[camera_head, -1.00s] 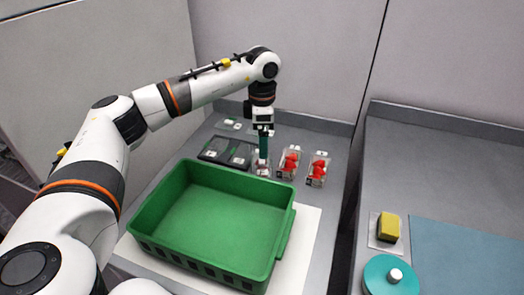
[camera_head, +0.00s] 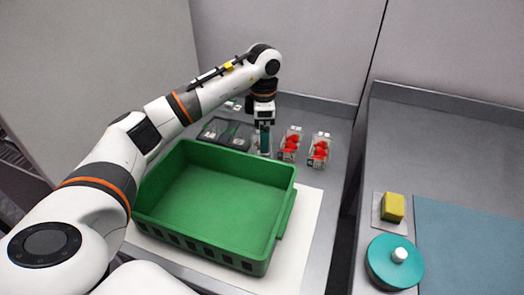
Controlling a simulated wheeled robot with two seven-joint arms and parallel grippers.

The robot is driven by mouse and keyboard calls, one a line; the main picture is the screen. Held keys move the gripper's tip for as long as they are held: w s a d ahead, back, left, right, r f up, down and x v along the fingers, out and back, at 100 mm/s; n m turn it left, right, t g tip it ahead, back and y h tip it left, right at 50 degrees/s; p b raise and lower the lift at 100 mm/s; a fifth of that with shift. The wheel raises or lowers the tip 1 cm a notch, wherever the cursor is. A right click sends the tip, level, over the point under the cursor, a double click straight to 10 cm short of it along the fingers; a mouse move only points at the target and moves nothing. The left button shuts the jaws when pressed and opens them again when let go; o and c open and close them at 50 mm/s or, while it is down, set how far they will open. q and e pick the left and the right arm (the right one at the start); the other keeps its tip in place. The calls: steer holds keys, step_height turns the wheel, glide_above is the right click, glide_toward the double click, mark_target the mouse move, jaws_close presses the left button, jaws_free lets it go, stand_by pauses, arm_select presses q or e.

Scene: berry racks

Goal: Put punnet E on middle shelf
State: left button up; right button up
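Several small clear punnets stand in a row behind the green crate. Two hold red berries, one at the middle (camera_head: 290,143) and one at the right (camera_head: 319,150). A third, pale punnet (camera_head: 264,151) is under my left gripper (camera_head: 265,147), which points straight down at it. The fingers overlap this punnet, and whether they are closed on it is too small to tell. The labels are too small to read, so I cannot tell which is punnet E. No shelf rack is in view. My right gripper is not in view.
The empty green crate (camera_head: 283,218) sits on a white mat (camera_head: 306,215) in front. Dark trays (camera_head: 226,133) lie left of the punnets. On the right counter are a yellow block (camera_head: 393,207), a teal round lidded pot (camera_head: 393,262) and a blue mat (camera_head: 470,250).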

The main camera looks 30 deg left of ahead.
arm_select(q)
steer(key=shift+s+a+f, duration=0.1)
steer(key=shift+f, duration=3.05)
steer(key=shift+c, duration=0.3)
steer(key=c, duration=0.8)
steer(key=shift+r, duration=0.15)
